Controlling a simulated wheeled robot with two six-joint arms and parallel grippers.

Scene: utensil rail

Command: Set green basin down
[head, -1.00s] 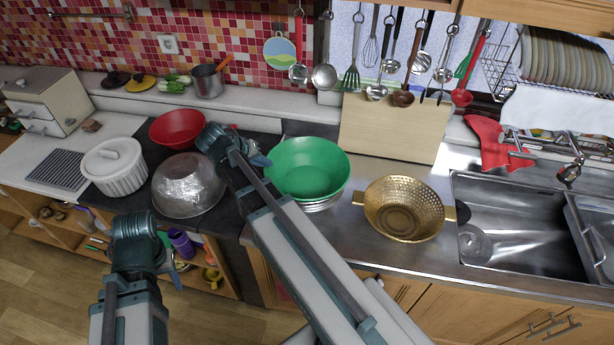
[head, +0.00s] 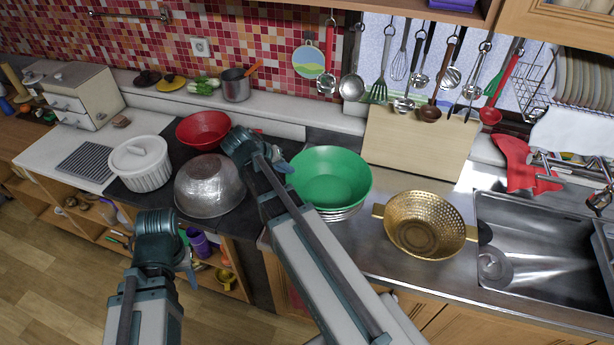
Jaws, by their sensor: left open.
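The green basin (head: 330,176) is upright on the counter right of the cooktop, with silver stacked metal (head: 341,213) showing under its front edge. My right gripper (head: 284,164) is at the basin's left rim; its fingers are small and partly hidden by its own wrist, so I cannot tell whether they are closed on the rim. My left gripper (head: 188,266) is open and empty, low in front of the counter, left of my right arm and away from the basin.
A gold colander (head: 425,224) stands right of the basin, before the sink (head: 545,250). A metal bowl (head: 208,187), a red bowl (head: 203,129) and a white pot (head: 141,163) stand to the left. A cutting board (head: 420,140) leans behind, under hanging utensils.

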